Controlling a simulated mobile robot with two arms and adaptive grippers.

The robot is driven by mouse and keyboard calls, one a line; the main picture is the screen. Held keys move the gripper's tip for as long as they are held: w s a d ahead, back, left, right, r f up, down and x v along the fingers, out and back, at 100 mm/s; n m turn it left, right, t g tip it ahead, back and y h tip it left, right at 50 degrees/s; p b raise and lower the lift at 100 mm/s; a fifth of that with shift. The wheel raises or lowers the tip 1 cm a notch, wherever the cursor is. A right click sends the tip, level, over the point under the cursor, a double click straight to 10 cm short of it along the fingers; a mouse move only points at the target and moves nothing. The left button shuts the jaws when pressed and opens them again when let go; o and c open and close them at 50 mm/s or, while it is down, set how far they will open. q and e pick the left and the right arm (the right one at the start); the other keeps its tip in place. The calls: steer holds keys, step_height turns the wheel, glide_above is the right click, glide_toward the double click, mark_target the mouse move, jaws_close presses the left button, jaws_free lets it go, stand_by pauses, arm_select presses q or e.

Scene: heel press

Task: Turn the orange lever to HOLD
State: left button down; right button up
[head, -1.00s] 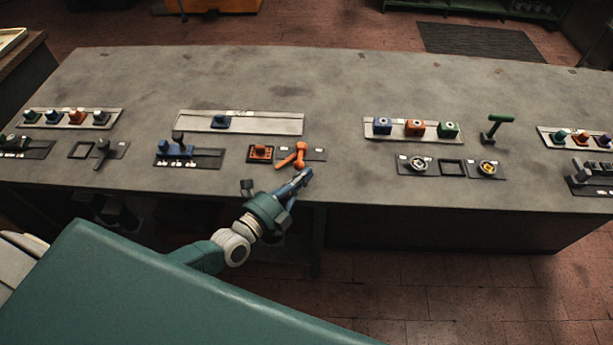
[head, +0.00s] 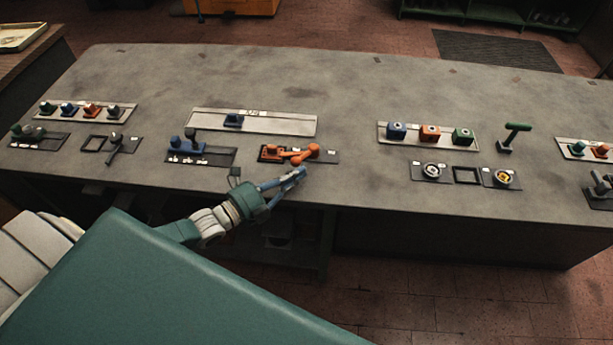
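The orange lever (head: 304,154) sits on a dark plate near the bench's front edge, in the middle of the head view. The plate's label (head: 331,152) is too small to read. My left gripper (head: 297,174) is just in front of the lever, on the near side. Its blue fingertips come together with nothing visible between them, and they look apart from the lever. My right gripper is out of view.
An orange block (head: 270,152) sits close left of the lever. Round dials (head: 432,171) are to the right. The bench's middle (head: 345,90) is clear.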

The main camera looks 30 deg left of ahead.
arm_select(q)
steer(key=shift+a, duration=0.75)
steer(key=shift+w+a, duration=0.1)
steer(key=shift+a, duration=0.05)
steer(key=shift+a, duration=0.2)
